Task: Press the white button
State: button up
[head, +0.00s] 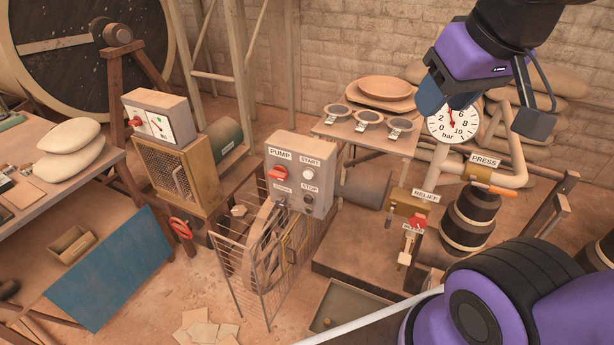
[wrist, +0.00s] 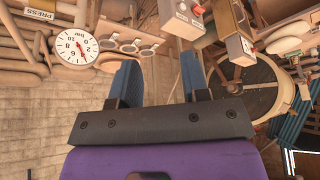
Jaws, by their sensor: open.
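The white button (head: 308,174) is on the grey pump control box (head: 299,150), just under the START label. A dark button marked STOP sits below it, and a red switch is to its left. My gripper (head: 440,102) is in the upper right of the head view, in front of the pressure gauge and well apart from the box. In the wrist view my gripper (wrist: 160,78) is open, with nothing between its two blue fingers. Part of the control box (wrist: 182,18) shows there at the top edge, upside down; I cannot clearly make out the white button.
The pressure gauge (head: 452,122) and a pipe marked PRESS (head: 485,162) are at the right. A small table (head: 365,136) with several round dishes stands between box and gauge. A red RELIEF valve (head: 418,222) is lower right. A wire cage (head: 262,265) is below the box.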

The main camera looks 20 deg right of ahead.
grip_shut()
dwell(1.4)
